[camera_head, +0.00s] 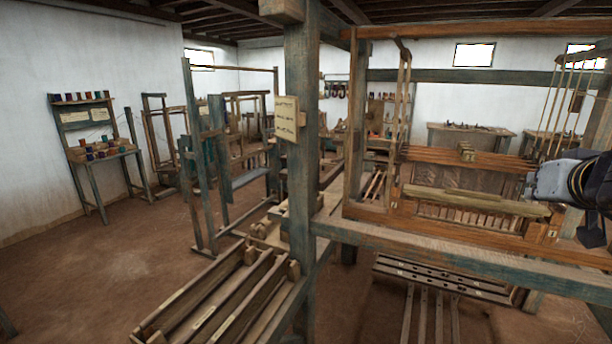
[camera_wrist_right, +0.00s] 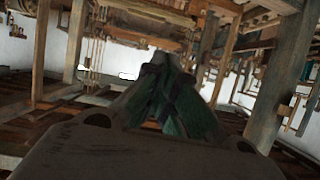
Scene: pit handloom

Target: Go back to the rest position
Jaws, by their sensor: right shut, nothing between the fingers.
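My right gripper (camera_head: 592,232) is at the right edge of the head view, in front of the right end of the wooden loom frame (camera_head: 440,240). A grey and black part of my right arm shows just above it. In the right wrist view the dark, greenish fingers (camera_wrist_right: 165,80) are together and hold nothing. I cannot tell whether the arm touches the loom. My left gripper is out of view.
A thick post with a paper note (camera_head: 286,118) stands mid-view. A slatted wooden rack (camera_head: 215,300) lies in front of it. A shelf stand with coloured spools (camera_head: 95,150) is by the left wall. The floor at left (camera_head: 90,270) is clear.

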